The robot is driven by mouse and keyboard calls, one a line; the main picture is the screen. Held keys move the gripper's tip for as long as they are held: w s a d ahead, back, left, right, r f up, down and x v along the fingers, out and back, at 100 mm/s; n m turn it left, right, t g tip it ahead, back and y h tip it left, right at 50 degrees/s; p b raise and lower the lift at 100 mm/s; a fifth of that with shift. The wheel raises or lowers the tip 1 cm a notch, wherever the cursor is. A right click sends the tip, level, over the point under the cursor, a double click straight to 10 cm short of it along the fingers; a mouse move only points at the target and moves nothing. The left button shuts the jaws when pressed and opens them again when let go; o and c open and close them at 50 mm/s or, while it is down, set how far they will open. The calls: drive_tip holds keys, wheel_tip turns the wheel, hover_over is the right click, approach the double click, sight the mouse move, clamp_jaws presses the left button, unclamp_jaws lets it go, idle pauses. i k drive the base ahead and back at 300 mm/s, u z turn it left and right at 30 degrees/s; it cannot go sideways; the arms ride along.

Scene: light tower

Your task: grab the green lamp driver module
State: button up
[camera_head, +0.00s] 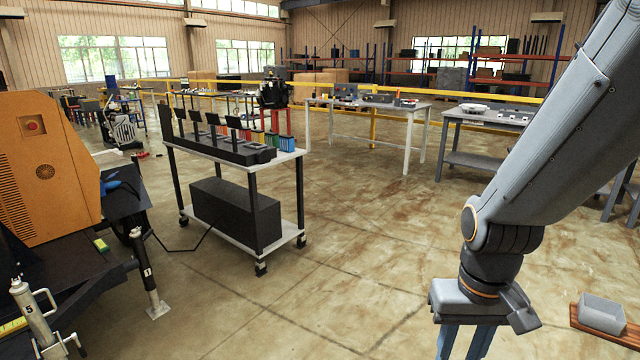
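A row of small coloured modules stands on the right end of a wheeled cart's top (296,155). One that looks green (271,140) is just left of a blue one (288,143); they are small and partly hidden by each other. A small yellow-green piece (100,244) also lies on the black deck at left; I cannot tell what it is. My gripper (465,345) points down at the bottom right, well apart from the cart. Its two blue fingers are spread with a gap between them; their tips are cut off by the frame. Nothing shows between them.
The cart carries black panels above and a black box (236,212) below. An orange machine (45,160) stands at left with a black post (148,270) beside it. A grey bin (601,314) is at lower right. Open floor lies between the cart and my arm.

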sight(272, 139)
drive_tip(key=z, duration=0.05)
drive_tip(key=i, duration=1.9)
drive_tip(key=u, duration=0.3)
drive_tip(key=i, duration=2.25)
drive_tip(key=u, duration=0.65)
drive_tip(key=i, duration=1.3)
drive_tip(key=u, duration=0.25)
